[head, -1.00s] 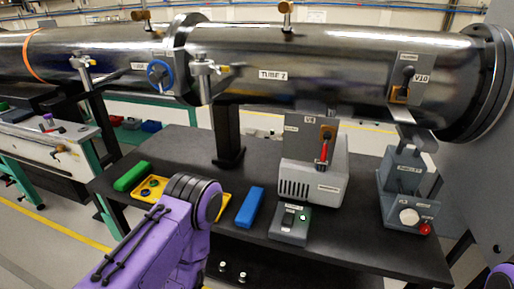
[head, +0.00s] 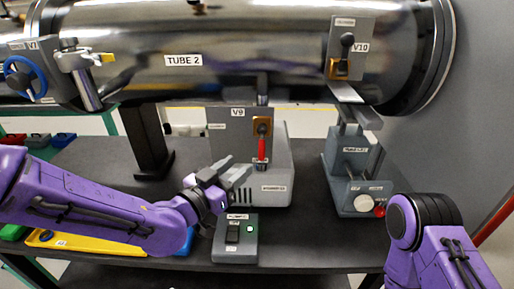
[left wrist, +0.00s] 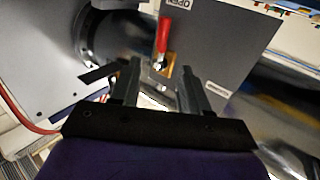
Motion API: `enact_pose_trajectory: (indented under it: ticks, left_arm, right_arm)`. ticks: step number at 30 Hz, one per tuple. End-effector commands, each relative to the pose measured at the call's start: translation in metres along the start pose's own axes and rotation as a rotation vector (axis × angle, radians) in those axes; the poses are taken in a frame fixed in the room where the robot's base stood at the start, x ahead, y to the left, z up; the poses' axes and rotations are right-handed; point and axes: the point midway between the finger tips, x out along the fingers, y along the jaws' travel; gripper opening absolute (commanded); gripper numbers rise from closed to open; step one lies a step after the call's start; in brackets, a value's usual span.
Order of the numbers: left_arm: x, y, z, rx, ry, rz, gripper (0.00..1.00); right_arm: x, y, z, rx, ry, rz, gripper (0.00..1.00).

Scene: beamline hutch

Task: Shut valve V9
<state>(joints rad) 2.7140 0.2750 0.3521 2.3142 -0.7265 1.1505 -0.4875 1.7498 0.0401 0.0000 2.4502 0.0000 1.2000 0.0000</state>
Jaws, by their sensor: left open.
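Valve V9 sits on a grey plate (head: 236,132) below the tube. Its red handle (head: 262,148) hangs straight down from a brass-coloured body (head: 262,126). In the left wrist view, the red handle (left wrist: 163,36) has its free end beside a label reading OPEN. My left gripper (head: 226,172) is open and empty, to the lower left of the handle and apart from it. In the left wrist view, its two fingers (left wrist: 160,84) stand apart with the handle beyond them. My right arm shows at the lower right, but its gripper is out of view.
A grey box (head: 265,188) stands below V9. A small switch box (head: 236,238) with a green light sits below my left gripper. Valve V10 (head: 342,62) is at the upper right, above a device with a red button (head: 380,211). A blue handwheel (head: 22,79) is at left.

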Motion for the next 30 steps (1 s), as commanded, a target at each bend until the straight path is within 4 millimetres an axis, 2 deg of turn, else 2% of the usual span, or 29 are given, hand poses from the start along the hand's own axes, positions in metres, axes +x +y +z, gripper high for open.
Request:
enact_pose_trajectory:
  ticks: [6, 12, 15, 22, 23, 24, 27, 30]
  left_arm:
    - [0.049, -0.001, -0.001, -0.002, -0.004, -0.003, 0.45]
    - [0.082, -0.001, 0.0, -0.005, -0.004, -0.003, 0.45]
    - [0.089, -0.001, 0.002, -0.005, -0.006, -0.002, 0.45]
    - [0.091, -0.001, 0.002, -0.006, -0.005, -0.003, 0.45]
    - [0.091, -0.001, 0.002, -0.006, -0.005, -0.003, 0.42]
    - [0.09, -0.001, 0.002, -0.006, -0.005, -0.003, 0.29]
    - [0.09, -0.001, 0.002, -0.006, -0.005, -0.003, 0.0]
    - [0.09, -0.001, 0.002, -0.006, -0.005, -0.003, 0.0]
  right_arm:
    - [-0.013, 0.001, -0.005, 0.0, 0.0, 0.0, 0.43]
    - [-0.019, 0.002, -0.008, 0.0, 0.0, 0.0, 0.43]
    - [-0.02, 0.002, -0.008, 0.0, 0.0, 0.0, 0.43]
    - [-0.019, 0.002, -0.008, 0.0, 0.0, 0.0, 0.43]
    - [-0.019, 0.002, -0.008, 0.0, 0.0, 0.0, 0.43]
    - [-0.019, 0.002, -0.008, 0.0, 0.0, 0.0, 0.43]
    - [-0.019, 0.002, -0.008, 0.0, 0.0, 0.0, 0.43]
    - [-0.019, 0.002, -0.008, 0.0, 0.0, 0.0, 0.43]
